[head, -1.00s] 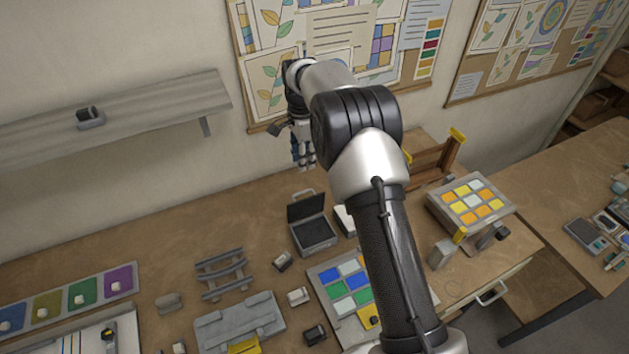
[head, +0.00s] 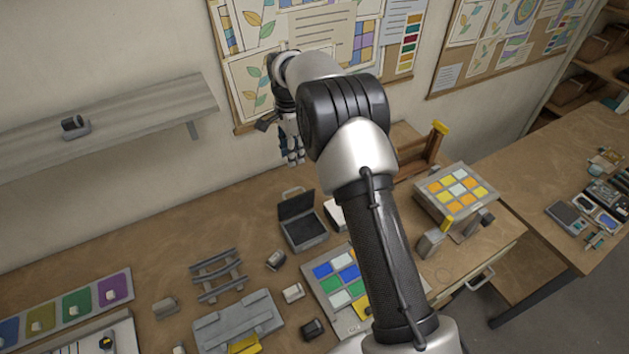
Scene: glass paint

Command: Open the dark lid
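A small grey box (head: 306,235) with a dark lid (head: 296,205) stands on the workbench, left of my arm. The lid is raised and stands up at the back of the box, so the dark inside shows. A light handle shows just behind the lid. My gripper (head: 292,161) hangs pointing down near the wall, above and behind the box in the picture, apart from the lid. It is small and partly dark, and I cannot tell whether its fingers are open or shut. I see nothing held in it.
A panel of coloured squares (head: 324,289) lies right of the box, partly hidden by my arm. A grey rack (head: 218,275) and small grey blocks lie to the left. A wall shelf (head: 110,115) is at upper left. Bare bench (head: 120,255) lies below it.

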